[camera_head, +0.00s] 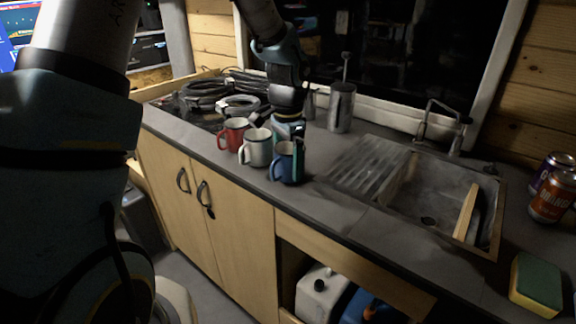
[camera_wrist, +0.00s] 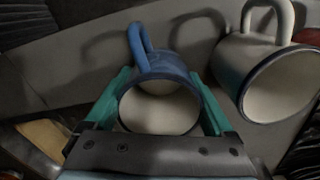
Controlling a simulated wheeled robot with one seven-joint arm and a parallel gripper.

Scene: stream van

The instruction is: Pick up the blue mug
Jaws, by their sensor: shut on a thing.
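The blue mug (camera_head: 282,163) stands upright on the grey counter near its front edge, at the right end of a row of mugs. In the wrist view the blue mug (camera_wrist: 160,66) lies between the two teal fingers, its white inside facing the camera and its handle pointing up in the picture. My gripper (camera_head: 298,150) reaches down from above and is shut on the mug; it also shows in the wrist view (camera_wrist: 162,108), one finger on each side of the body. I cannot tell whether the mug is lifted off the counter.
A white mug (camera_head: 256,149) stands close to the left of the blue one, with a red mug (camera_head: 233,134) beyond it. A metal canister (camera_head: 341,107) stands behind. The sink (camera_head: 433,196) is to the right, with cans (camera_head: 552,196) and a sponge (camera_head: 537,284) farther right.

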